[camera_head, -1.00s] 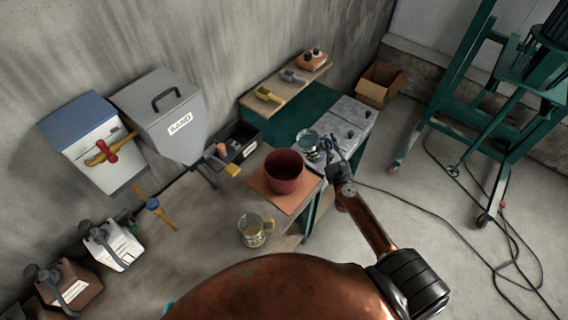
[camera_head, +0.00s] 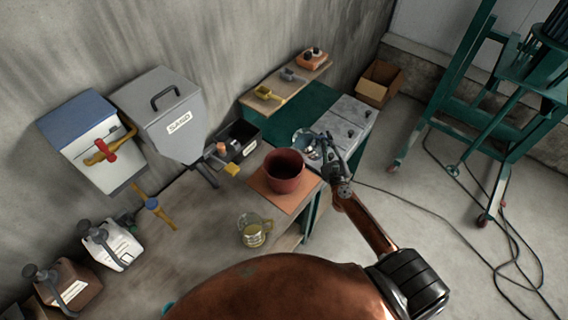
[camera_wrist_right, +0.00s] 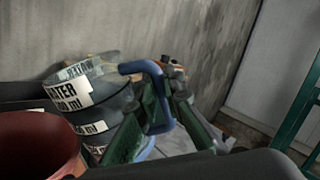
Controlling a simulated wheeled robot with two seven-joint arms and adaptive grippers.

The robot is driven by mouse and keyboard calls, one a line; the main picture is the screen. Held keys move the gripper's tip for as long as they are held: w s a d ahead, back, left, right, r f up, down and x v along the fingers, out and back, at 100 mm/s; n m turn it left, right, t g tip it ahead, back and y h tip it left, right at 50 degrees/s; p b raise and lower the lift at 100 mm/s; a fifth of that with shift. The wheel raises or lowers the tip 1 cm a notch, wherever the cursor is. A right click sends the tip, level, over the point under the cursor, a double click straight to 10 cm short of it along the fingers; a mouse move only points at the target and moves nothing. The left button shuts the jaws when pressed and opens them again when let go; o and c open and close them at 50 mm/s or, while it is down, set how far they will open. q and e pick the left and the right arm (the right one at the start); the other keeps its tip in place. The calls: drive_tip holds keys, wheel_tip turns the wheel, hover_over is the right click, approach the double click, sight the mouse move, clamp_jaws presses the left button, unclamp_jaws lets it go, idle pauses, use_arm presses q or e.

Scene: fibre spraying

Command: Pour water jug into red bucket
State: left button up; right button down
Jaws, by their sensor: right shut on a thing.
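The red bucket (camera_head: 284,172) stands upright on a square orange-brown board at the table's corner. In the wrist view its rim (camera_wrist_right: 38,143) shows at the lower left. The water jug (camera_head: 303,141) is behind and to the right of the bucket. In the wrist view the jug (camera_wrist_right: 92,98) is grey-blue with white labels and a blue handle (camera_wrist_right: 150,72). My right gripper (camera_head: 326,147) is shut on the handle, its green fingers around it in the wrist view (camera_wrist_right: 160,112). The jug looks slightly tilted; its water level cannot be told. My left gripper is not in view.
A clear measuring jug (camera_head: 254,231) with yellowish content stands in front of the bucket. A dark bin (camera_head: 238,141) and the grey sand hopper (camera_head: 163,115) are to the left. Grey-topped and green surfaces lie behind. An open cardboard box (camera_head: 380,82) stands at the back.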

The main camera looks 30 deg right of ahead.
sight(318, 150)
drive_tip(key=shift+w+a+r+n, duration=0.1)
drive_tip(key=shift+a+r+n, duration=0.5)
drive_tip(key=shift+r, duration=0.2)
drive_tip(key=shift+a+b, duration=0.15)
drive_tip(key=shift+b, duration=0.15)
drive_tip(key=shift+a+r+n+t+y+b, duration=0.15)
drive_tip(key=shift+a+n+t+b, duration=0.15)
drive_tip(key=shift+n+b, duration=0.35)
drive_tip(key=shift+a+f+n+t+y+b, duration=0.1)
drive_tip(key=shift+a+n+t+b, duration=0.25)
drive_tip(key=shift+n, duration=0.4)
drive_tip(key=shift+a+r+n+t+y+b, duration=0.15)
drive_tip(key=shift+a+n+b, duration=0.2)
drive_tip(key=shift+n+b, duration=0.35)
